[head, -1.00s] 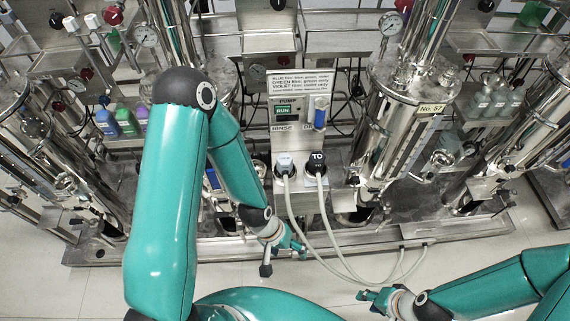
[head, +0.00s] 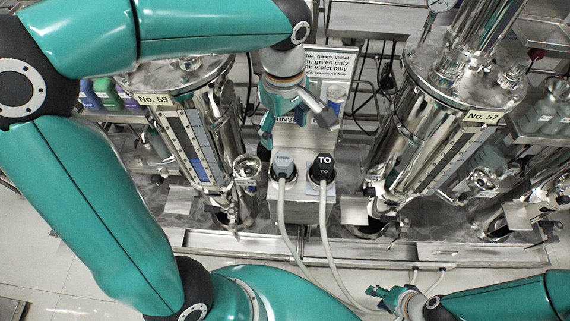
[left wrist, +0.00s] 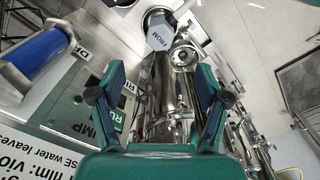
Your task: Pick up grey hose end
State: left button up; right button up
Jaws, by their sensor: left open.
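The grey hose end (head: 284,162), marked FROM, sits upright in the left socket of the metal pump stand. It also shows in the left wrist view (left wrist: 160,34), ahead of the fingertips near the top. A pale hose runs down from it. My left gripper (head: 267,136) points down, above and slightly left of the grey hose end and apart from it. In the left wrist view its fingers (left wrist: 158,80) are spread and empty. My right gripper (head: 374,291) is low in the head view, near the hoses; its finger gap is unclear.
The black hose end (head: 322,167), marked TO, stands close to the right of the grey one. Steel vessels No. 59 (head: 195,140) and No. 57 (head: 432,130) flank the stand. The label panel (head: 335,75) is behind my left gripper. A blue-handled part (left wrist: 38,55) shows at left.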

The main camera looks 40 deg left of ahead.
aim_at(284, 157)
pick_arm(q)
notch_tip(284, 157, down, 9)
jog(key=shift+s+a+b, duration=0.1)
jog(key=shift+b, duration=0.55)
jog(key=shift+f, duration=2.7)
jog(key=shift+w, duration=0.2)
grip_shut()
jog(key=shift+r, duration=0.2)
